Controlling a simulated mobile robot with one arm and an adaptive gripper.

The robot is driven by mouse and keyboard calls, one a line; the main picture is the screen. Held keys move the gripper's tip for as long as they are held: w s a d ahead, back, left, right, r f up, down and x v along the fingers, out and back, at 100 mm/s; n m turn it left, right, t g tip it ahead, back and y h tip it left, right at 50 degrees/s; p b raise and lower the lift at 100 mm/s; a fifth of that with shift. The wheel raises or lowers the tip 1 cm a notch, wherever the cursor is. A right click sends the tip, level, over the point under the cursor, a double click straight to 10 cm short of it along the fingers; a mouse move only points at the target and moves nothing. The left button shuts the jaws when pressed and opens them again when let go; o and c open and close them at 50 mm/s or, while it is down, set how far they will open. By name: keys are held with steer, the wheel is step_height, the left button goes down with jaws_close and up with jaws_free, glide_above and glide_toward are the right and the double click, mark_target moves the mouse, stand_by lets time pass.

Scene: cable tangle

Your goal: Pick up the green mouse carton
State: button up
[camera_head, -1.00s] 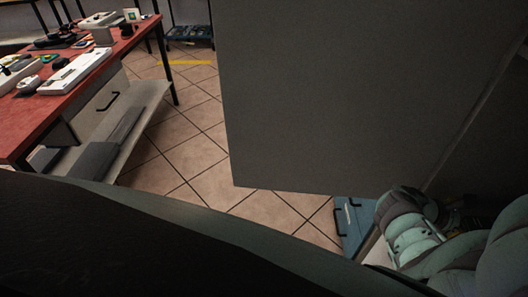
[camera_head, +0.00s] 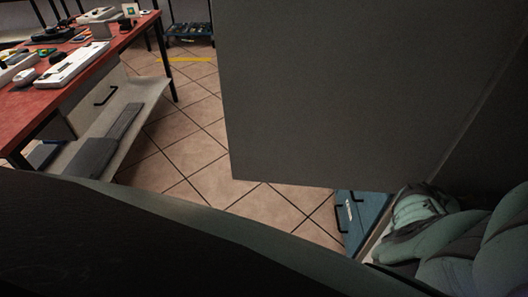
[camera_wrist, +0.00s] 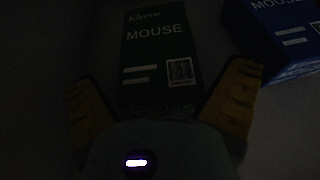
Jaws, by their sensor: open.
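The green mouse carton (camera_wrist: 158,55) lies in the dark wrist view with "MOUSE" printed on its face. My gripper (camera_wrist: 165,105) is open, with a yellow finger on each side of the carton's near end. I cannot tell whether the fingers touch it. The carton's near end meets the front of my gripper in the picture. The carton is not visible in the head view, where my arm shows at the lower right.
A blue mouse carton (camera_wrist: 280,35) lies to the right of the green one, close to the right finger. In the head view, a large grey panel (camera_head: 340,90) stands ahead. A red-topped table (camera_head: 40,100) with electronics is at the left. Tiled floor (camera_head: 210,160) between them is clear.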

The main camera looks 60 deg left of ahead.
steer(key=c, duration=1.2)
